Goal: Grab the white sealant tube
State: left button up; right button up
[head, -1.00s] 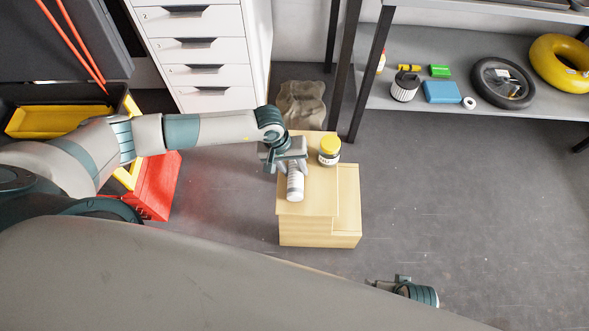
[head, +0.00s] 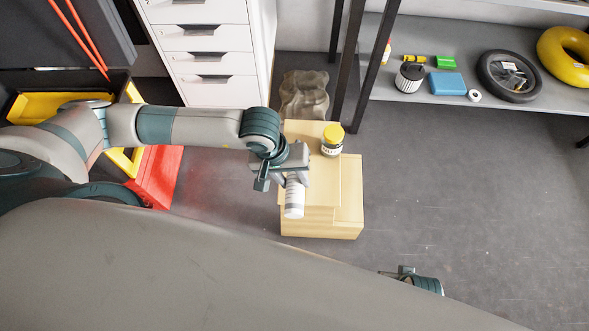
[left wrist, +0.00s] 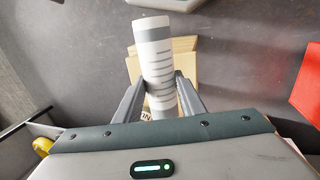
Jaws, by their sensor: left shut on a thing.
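The white sealant tube (head: 294,199) has grey bands and is held in my left gripper (head: 291,176), over the small wooden workbench (head: 348,199). In the left wrist view the tube (left wrist: 155,50) sits between the two fingers of my left gripper (left wrist: 160,88), which press on it from both sides. The gripper hides part of the tube in the head view. My right gripper (head: 400,272) shows only in part at the lower right of the head view, away from the bench, and its fingers are not clear.
A jar with a yellow lid (head: 332,140) stands at the back of the bench, close to my left gripper. A grey shelf (head: 460,100) with several items is at the right. White drawers (head: 205,50) and a red box (head: 155,175) are at the left. Open floor lies right.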

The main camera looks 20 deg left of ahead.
pick_arm(q)
jog(key=shift+s+r, duration=0.2)
jog(key=shift+s, duration=0.1)
jog(key=shift+w, duration=0.1)
